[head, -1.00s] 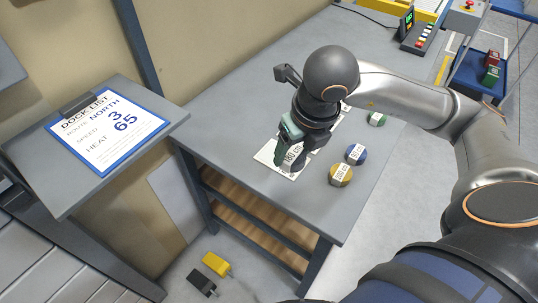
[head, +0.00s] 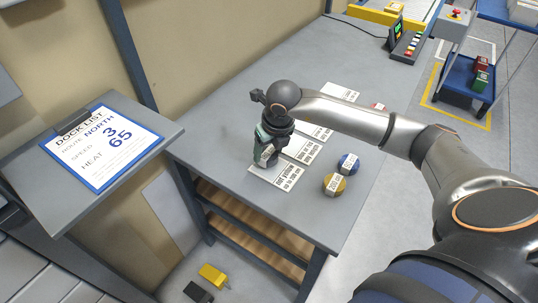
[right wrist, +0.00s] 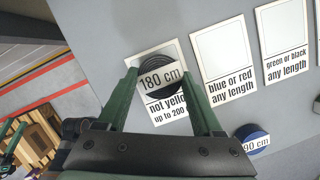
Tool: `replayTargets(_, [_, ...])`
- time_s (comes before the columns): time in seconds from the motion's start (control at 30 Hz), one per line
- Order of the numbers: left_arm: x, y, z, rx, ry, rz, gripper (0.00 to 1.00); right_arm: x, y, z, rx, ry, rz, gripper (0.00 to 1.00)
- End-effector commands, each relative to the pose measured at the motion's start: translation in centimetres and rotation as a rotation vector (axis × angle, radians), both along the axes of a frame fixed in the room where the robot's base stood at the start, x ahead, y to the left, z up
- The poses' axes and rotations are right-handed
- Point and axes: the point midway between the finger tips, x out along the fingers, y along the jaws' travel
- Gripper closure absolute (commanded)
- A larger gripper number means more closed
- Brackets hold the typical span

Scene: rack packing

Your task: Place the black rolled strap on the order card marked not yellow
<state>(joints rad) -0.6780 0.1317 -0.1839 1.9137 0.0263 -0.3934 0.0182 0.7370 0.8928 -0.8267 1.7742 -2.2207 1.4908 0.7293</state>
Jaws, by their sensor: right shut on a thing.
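The black rolled strap (right wrist: 153,64) has a white "180 cm" label. My right gripper (right wrist: 159,72) is shut on it, with one green finger at each side. In the right wrist view the strap covers the blank upper part of the white card marked "not yellow, up to 200" (right wrist: 168,109). In the head view my right gripper (head: 266,150) is low over the back left part of this card (head: 284,178). I cannot tell whether the strap touches the card.
Cards marked "blue or red" (right wrist: 223,52) and "green or black" (right wrist: 284,33) lie alongside. A blue strap (head: 348,163) and a yellow strap (head: 334,184) are near the table's right edge. A dock list (head: 104,147) lies on the side desk at left.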

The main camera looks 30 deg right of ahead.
Motion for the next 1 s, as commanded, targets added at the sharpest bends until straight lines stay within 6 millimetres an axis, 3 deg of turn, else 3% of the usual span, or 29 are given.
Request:
replayTargets(0.13, [-0.1, 0.0, 0.4, 0.000, 0.002, 0.001, 0.50, -0.1, 0.0, -2.0, -0.001, 0.004, 0.000, 0.89])
replayTargets(0.5, [-0.1, 0.0, -0.3, 0.000, 0.003, 0.001, 0.50, -0.1, 0.0, -2.6, -0.001, 0.001, 0.000, 0.89])
replayTargets(0.53, [-0.1, 0.0, -0.1, 0.000, 0.004, 0.000, 0.50, -0.1, 0.0, -2.4, -0.001, 0.001, 0.000, 0.29])
replayTargets(0.77, [-0.1, 0.0, 0.0, 0.000, 0.005, 0.000, 0.50, -0.1, 0.0, -2.4, -0.001, 0.002, 0.000, 0.03])
replayTargets(1.0, [-0.1, -0.1, 0.1, -0.001, 0.003, -0.001, 0.50, -0.1, 0.0, -2.3, -0.001, 0.002, 0.000, 0.03])
